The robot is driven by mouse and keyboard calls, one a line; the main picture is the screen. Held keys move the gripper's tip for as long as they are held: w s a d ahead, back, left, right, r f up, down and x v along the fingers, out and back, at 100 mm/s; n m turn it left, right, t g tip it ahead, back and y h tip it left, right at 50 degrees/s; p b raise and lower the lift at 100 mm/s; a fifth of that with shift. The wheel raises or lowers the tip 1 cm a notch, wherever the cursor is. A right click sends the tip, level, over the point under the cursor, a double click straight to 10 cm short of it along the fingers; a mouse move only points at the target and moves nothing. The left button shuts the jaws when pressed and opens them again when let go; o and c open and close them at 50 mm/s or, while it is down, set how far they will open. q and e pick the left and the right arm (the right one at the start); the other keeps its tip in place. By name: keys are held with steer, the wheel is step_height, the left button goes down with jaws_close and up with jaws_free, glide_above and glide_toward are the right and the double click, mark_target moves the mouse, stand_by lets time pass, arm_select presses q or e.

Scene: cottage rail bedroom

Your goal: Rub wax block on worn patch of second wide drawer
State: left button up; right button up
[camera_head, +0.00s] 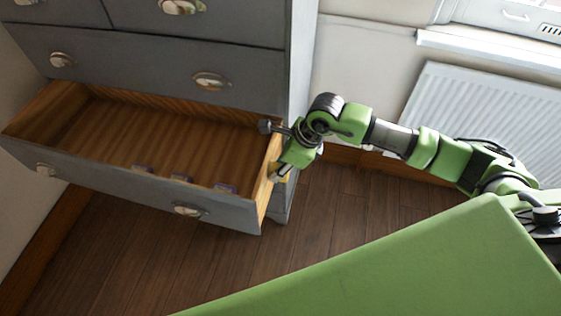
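The open wide drawer (150,194) is pulled out from the grey dresser, its wooden inside facing up. My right gripper (279,174) is at the outer face of the drawer's right side wall, pointing down. A small yellow wax block (283,179) shows at its fingertips, and the fingers appear closed on it. The block is at or very near the side wall; I cannot tell whether it touches. The worn patch cannot be made out; the gripper may cover it. My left gripper is not in view.
The dresser (150,60) has shut drawers with cup handles above. A white radiator (480,120) stands by the wall at right. The wooden floor (330,215) is clear in front.

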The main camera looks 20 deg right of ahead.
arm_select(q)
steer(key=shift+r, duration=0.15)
arm_select(e)
steer(key=shift+s+a, duration=0.6)
steer(key=shift+s, duration=0.25)
steer(key=shift+s, duration=0.1)
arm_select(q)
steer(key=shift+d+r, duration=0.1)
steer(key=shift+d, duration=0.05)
arm_select(e)
steer(key=s+a, duration=0.4)
steer(key=s, duration=0.1)
steer(key=shift+s, duration=0.35)
steer(key=shift+a, duration=0.1)
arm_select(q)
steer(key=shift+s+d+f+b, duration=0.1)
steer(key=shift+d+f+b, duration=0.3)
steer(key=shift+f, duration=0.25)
arm_select(e)
steer(key=s+d, duration=0.4)
steer(key=d, duration=0.2)
steer(key=shift+s+d, duration=0.3)
steer(key=shift+d, duration=0.05)
